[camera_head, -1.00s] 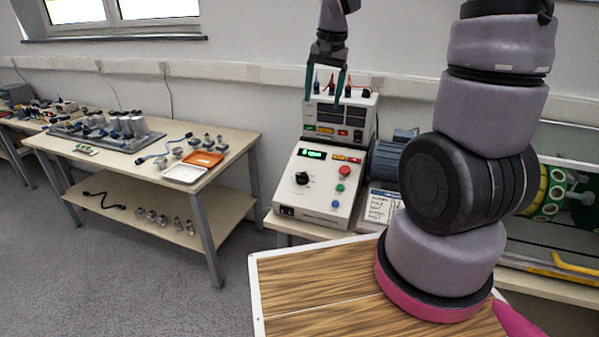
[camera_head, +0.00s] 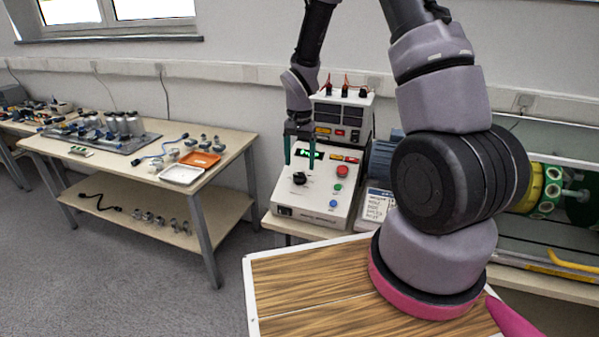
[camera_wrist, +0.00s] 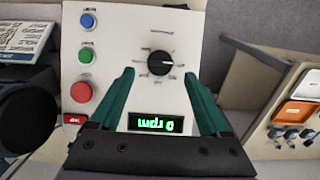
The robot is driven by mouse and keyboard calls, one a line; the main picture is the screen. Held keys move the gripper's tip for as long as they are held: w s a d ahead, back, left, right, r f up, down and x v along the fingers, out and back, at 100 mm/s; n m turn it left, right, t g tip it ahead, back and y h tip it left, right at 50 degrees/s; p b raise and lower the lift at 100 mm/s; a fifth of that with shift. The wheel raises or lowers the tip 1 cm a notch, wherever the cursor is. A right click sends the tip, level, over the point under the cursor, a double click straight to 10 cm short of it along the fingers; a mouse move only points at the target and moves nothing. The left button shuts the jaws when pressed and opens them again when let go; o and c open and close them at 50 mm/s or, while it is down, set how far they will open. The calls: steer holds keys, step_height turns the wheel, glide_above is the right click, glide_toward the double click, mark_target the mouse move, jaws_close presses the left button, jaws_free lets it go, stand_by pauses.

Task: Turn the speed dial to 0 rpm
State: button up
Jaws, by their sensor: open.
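The speed dial is a black round knob (camera_head: 300,178) on the sloped white face of the control box (camera_head: 328,212). In the wrist view the knob (camera_wrist: 160,63) lies between and just beyond my fingertips, with a short light mark on its right part.
Beside the dial are a red button (camera_wrist: 81,92), a green button (camera_wrist: 85,55) and a blue button (camera_wrist: 88,20). A power unit (camera_head: 343,115) with red leads stands behind the box. A printed card (camera_head: 376,204) lies right of it. A side table (camera_head: 228,147) stands left.

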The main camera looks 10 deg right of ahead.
mark_target(298, 174)
steer(key=shift+f, duration=2.2)
jaws_close()
steer(key=n, duration=0.1)
steer(key=n+h, duration=0.1)
steer(key=n, duration=0.2)
steer(key=shift+w+a+g+h, duration=0.1)
steer(key=shift+a+g+h, duration=0.15)
steer(key=shift+g+h, duration=0.15)
steer(key=n, duration=0.2)
steer(key=n+h, duration=0.1)
steer(key=n, duration=0.1)
steer(key=shift+a+h, duration=0.15)
steer(key=shift+h, duration=0.15)
